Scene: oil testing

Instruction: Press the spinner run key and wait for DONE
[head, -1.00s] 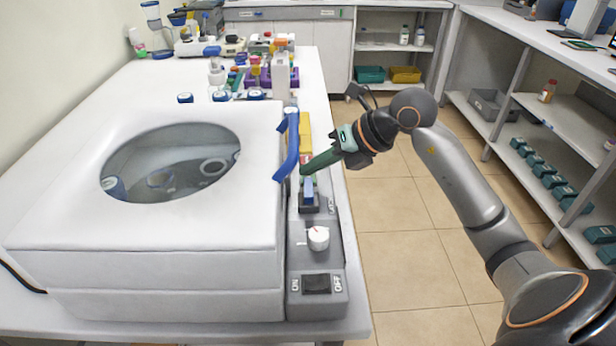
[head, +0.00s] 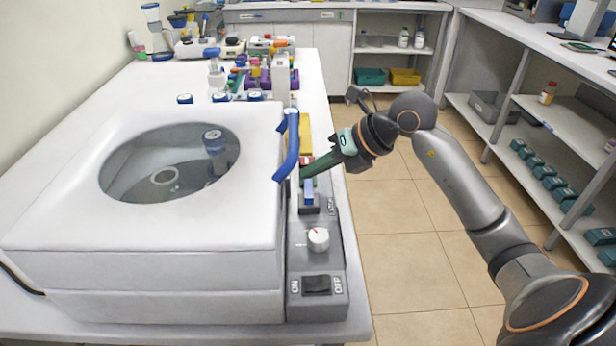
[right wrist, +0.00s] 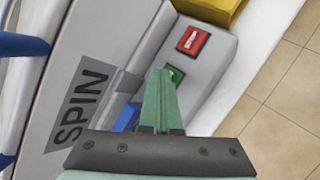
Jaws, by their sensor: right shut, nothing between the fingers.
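The spinner (head: 140,265) is a white box with a round window (head: 165,165) in its lid. Through the window a blue-capped bottle (head: 215,145) shows at the right side of the bowl. A grey control strip (head: 300,262) runs along its right side. In the right wrist view a green key (right wrist: 176,75) sits beside a red key (right wrist: 193,40) near the SPIN label (right wrist: 82,104). My right gripper (head: 304,174) is shut and empty, its green fingertips (right wrist: 160,72) overlapping the green key; actual contact cannot be told. I can read no DONE sign. My left gripper is out of view.
A blue handle (head: 289,148) stands just left of my right gripper. The strip also carries a white knob (head: 318,239) and an ON/OFF switch (head: 317,284). Racks and bottles crowd the far bench end. The floor on the right (head: 400,240) is clear.

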